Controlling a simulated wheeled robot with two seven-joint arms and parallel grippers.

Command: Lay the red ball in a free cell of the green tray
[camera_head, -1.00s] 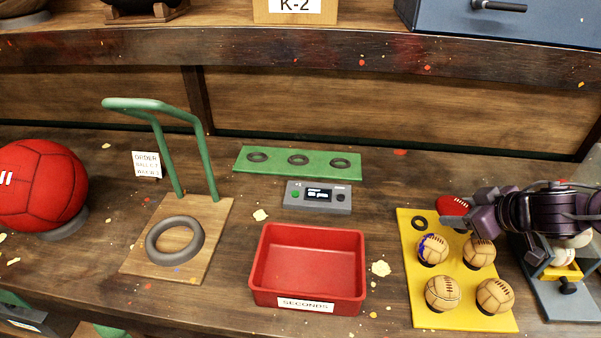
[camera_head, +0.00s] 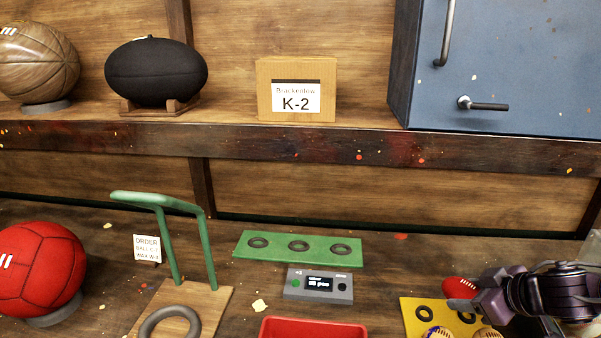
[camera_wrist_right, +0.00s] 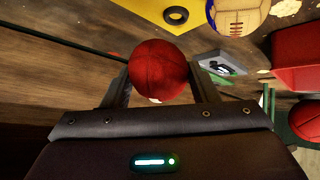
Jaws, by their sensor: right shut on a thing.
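The small red ball (camera_head: 460,288) is held in my right gripper (camera_head: 476,292), at the right of the head view. In the right wrist view the red ball (camera_wrist_right: 160,70) sits between the two fingers, raised above the yellow tray (camera_head: 411,325). The green tray (camera_head: 270,246) lies at the back middle of the bench, left of my right gripper. Its three dark ring cells are all empty. My left gripper is not in view.
A grey display box (camera_head: 318,284) stands just before the green tray. A red bin (camera_head: 312,328) is nearer. A green-handled stand (camera_head: 210,255) and a large red ball (camera_head: 40,270) are at left. The shelf (camera_head: 290,146) runs above the bench.

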